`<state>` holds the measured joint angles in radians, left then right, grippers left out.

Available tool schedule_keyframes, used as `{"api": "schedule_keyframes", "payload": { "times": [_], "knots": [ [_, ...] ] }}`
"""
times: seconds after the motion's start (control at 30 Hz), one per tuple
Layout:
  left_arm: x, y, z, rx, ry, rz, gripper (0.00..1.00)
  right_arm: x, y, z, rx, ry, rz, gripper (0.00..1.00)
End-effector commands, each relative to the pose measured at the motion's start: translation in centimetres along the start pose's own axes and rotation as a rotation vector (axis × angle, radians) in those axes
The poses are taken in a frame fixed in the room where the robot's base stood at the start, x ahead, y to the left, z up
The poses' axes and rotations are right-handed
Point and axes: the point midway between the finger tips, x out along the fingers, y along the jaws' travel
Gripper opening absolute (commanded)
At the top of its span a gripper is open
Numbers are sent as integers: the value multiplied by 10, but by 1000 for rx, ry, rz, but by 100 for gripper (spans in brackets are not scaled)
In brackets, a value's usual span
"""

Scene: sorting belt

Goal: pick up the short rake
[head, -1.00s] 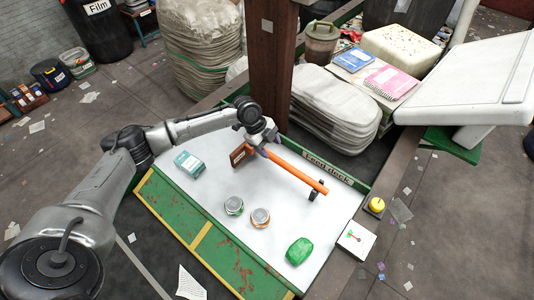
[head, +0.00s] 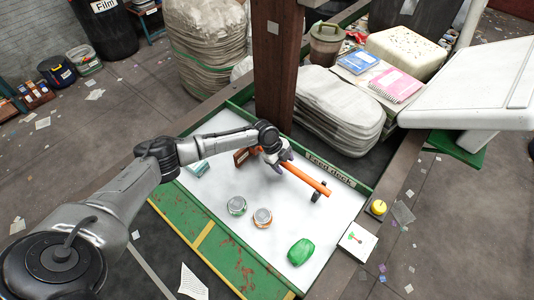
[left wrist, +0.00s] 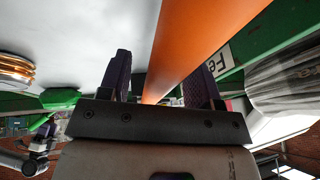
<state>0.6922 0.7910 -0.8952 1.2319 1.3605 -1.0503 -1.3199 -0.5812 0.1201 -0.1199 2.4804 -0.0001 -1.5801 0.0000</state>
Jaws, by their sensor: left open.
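The short rake has an orange handle (head: 308,181) and a small dark head (head: 318,190) at its right end. It lies over the white feed deck, sloping down to the right. My left gripper (head: 281,165) is at the handle's left end in the head view and hides that end. In the left wrist view the orange handle (left wrist: 190,40) runs between the two dark fingers of my open left gripper (left wrist: 158,85). Whether a finger touches it I cannot tell.
Two cans (head: 236,205) (head: 262,217) and a green lump (head: 300,251) lie on the white deck (head: 265,250). A brown block (head: 241,156) and a teal box (head: 198,168) are partly behind my arm. A brown post (head: 275,70) stands close behind.

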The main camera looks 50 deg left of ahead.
Motion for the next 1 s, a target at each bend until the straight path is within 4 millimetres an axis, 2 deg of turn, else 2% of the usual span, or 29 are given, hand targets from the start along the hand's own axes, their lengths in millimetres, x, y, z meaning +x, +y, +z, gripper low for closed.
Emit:
{"api": "schedule_keyframes", "payload": {
  "times": [0.23,0.77,1.0],
  "knots": [
    [1,0,0,0,0,0,57,0,-2,0,5,1,-4,43],
    [1,0,0,0,0,0,6,0,0,0,0,1,0,43],
    [0,-1,0,0,1,-1,5,0,2,0,-6,0,4,43]
  ]
}}
